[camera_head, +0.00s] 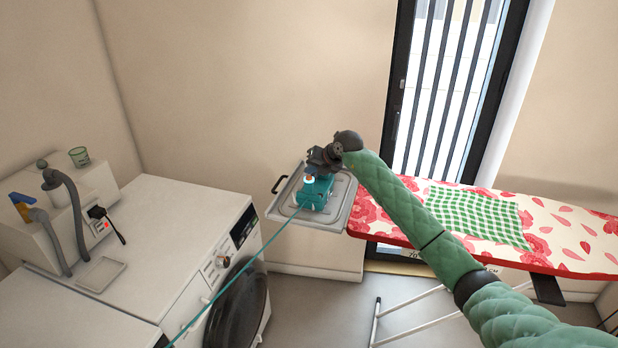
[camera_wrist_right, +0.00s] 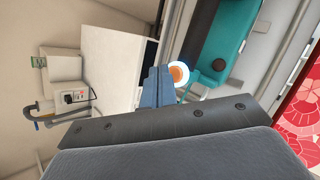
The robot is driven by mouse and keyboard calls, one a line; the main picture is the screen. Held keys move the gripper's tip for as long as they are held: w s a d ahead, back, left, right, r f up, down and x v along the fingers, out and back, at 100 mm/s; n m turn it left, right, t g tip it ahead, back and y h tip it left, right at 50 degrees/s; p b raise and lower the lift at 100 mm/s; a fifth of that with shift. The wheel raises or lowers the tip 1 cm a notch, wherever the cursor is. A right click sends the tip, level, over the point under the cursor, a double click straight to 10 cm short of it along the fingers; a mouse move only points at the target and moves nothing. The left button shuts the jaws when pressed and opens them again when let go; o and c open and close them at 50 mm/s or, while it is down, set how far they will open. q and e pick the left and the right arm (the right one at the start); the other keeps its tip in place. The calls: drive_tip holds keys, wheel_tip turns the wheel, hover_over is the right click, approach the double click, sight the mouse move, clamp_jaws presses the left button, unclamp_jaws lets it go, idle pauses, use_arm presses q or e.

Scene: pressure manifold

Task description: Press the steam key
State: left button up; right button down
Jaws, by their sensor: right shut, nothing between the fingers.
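A teal steam appliance (camera_head: 316,192) sits on the grey tray (camera_head: 341,213) at the left end of the ironing board. A round white key with an orange centre (camera_wrist_right: 179,74) shows beside its teal body (camera_wrist_right: 220,45) in the right wrist view. My right gripper (camera_head: 310,171) is above the appliance, with its fingers shut and empty. In the right wrist view its blue fingertips (camera_wrist_right: 160,80) overlap the left edge of the round key; I cannot tell whether they touch it. My left gripper is not in view.
The ironing board (camera_head: 400,208) has a floral cover with a green checked cloth (camera_head: 480,215) on it. A white washing machine (camera_head: 170,235) stands left, with a small tray (camera_head: 101,274) on top. A teal cord (camera_head: 245,265) runs from the appliance to the lower left.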

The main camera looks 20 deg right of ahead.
sight(312, 180)
wheel_tip(312, 180, up, 6)
drive_tip(key=p, duration=0.2)
idle(0.6)
